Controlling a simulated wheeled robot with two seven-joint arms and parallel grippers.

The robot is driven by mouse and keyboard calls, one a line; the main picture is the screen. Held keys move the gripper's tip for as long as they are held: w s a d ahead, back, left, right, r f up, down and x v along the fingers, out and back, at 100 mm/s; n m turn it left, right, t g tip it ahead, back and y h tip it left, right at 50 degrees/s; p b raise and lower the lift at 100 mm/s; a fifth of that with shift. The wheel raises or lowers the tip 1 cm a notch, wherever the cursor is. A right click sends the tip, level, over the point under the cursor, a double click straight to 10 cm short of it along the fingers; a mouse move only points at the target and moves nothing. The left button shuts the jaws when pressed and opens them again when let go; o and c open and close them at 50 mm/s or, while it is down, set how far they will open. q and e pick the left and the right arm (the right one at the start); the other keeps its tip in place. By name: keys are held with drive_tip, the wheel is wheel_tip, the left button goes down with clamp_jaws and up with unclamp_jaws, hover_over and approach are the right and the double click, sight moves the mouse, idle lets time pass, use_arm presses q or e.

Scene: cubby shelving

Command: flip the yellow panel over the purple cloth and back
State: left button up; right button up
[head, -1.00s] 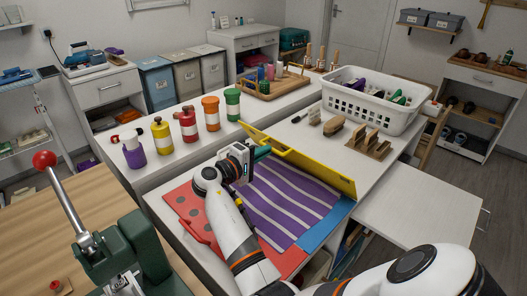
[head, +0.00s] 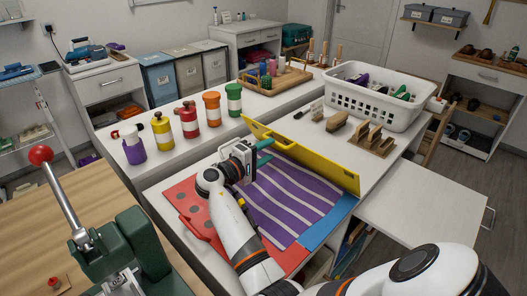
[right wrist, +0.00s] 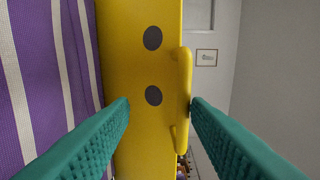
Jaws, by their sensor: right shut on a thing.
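The yellow panel (head: 325,165) stands raised at the far edge of the purple cloth (head: 285,195), which is striped with white and lies flat. In the right wrist view the yellow panel (right wrist: 140,60) shows two dark dots and a yellow handle (right wrist: 184,95) along its edge. My right gripper (head: 266,152) is at the panel's left part, with its teal fingers on either side of the handle; they also show in the right wrist view (right wrist: 160,105). It is shut on the handle. The purple cloth also shows in the right wrist view (right wrist: 35,60). My left gripper is not in view.
A red panel with dots (head: 187,198) lies left of the cloth, and a blue panel (head: 325,222) lies right. Behind the yellow panel stand brushes (head: 337,122), a wooden rack (head: 372,143) and a white basket (head: 365,103). Several coloured jars (head: 188,122) stand at the back left.

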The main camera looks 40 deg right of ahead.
drive_tip(key=shift+s+f, duration=0.2)
drive_tip(key=shift+f, duration=0.3)
drive_tip(key=a+r, duration=0.1)
drive_tip(key=a, duration=0.6)
drive_tip(key=shift+s+a, duration=0.15)
drive_tip(key=shift+a, duration=0.15)
drive_tip(key=shift+r+p, duration=0.1)
drive_tip(key=shift+p, duration=0.2)
